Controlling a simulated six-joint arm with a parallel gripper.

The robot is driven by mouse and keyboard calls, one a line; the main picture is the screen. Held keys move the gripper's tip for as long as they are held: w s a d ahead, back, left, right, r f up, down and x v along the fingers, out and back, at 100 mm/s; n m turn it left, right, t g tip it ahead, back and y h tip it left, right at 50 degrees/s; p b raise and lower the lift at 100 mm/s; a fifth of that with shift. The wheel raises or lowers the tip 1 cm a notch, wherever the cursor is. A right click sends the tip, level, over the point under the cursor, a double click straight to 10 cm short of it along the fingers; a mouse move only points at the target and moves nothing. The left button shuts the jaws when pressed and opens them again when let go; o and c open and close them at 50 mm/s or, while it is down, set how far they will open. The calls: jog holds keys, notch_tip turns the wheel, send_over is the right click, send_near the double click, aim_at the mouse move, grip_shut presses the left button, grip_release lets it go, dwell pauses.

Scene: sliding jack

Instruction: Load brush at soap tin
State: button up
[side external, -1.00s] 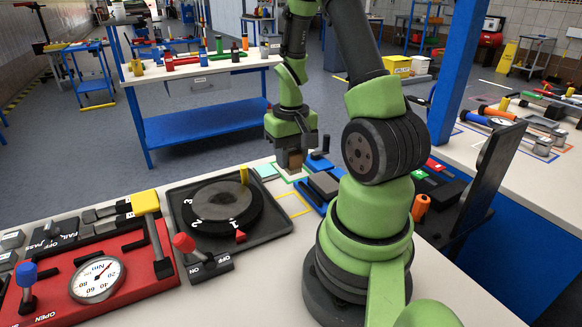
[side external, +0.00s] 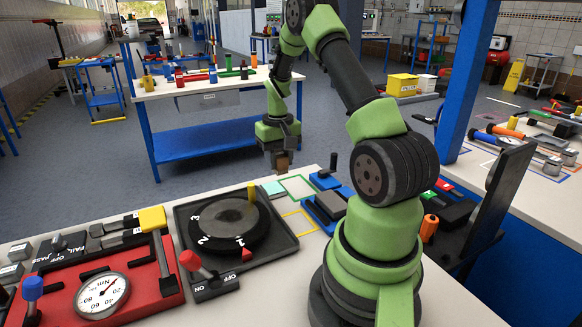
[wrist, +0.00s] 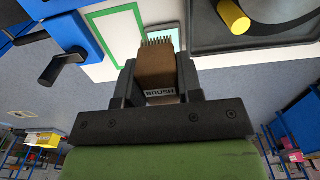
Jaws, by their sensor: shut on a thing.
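My gripper (wrist: 158,72) is shut on a brown block-shaped brush (wrist: 155,75) labelled BRUSH. In the wrist view its short bristles point away from the gripper, toward the bench. In the side view my gripper (side external: 281,150) hangs by the far edge of the bench, holding the brush (side external: 283,161). A pale teal square (side external: 272,189) lies flat between the turntable and a green outline. It also shows in the wrist view (wrist: 172,33), partly behind the bristles. I cannot tell whether it is the soap tin; no tin is clearly identifiable.
The empty green outline (side external: 314,190) is beside the teal square. A blue crank device (side external: 321,180) stands to its right. The black turntable (side external: 228,228) with a yellow knob is to the left. A red gauge panel (side external: 60,290) lies farther left. Floor shows beyond the bench edge.

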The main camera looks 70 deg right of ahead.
aim_at(273, 188)
jog(key=shift+w+d+f, duration=0.5)
jog(key=shift+f, duration=0.6)
jog(key=shift+w+d+f, duration=0.45)
jog(key=shift+w+f, duration=0.1)
jog(key=shift+f, duration=0.5)
jog(key=shift+w+d+f, duration=0.5)
jog(key=shift+f, duration=0.6)
jog(key=shift+f, duration=0.65)
jog(key=shift+r, duration=0.1)
notch_tip(273, 188, up, 7)
dwell(0.4)
jog(key=w+a+r+n, duration=0.2)
jog(key=a+r, duration=0.1)
jog(key=a, duration=0.5)
jog(key=w+a+r+n, duration=0.3)
jog(key=a, duration=0.5)
jog(key=s+a+r+n, duration=0.1)
jog(key=s+a+n, duration=0.1)
jog(key=a, duration=0.4)
jog(key=s+a+r+n, duration=0.2)
jog(key=a, duration=0.4)
jog(key=shift+s+a, duration=0.15)
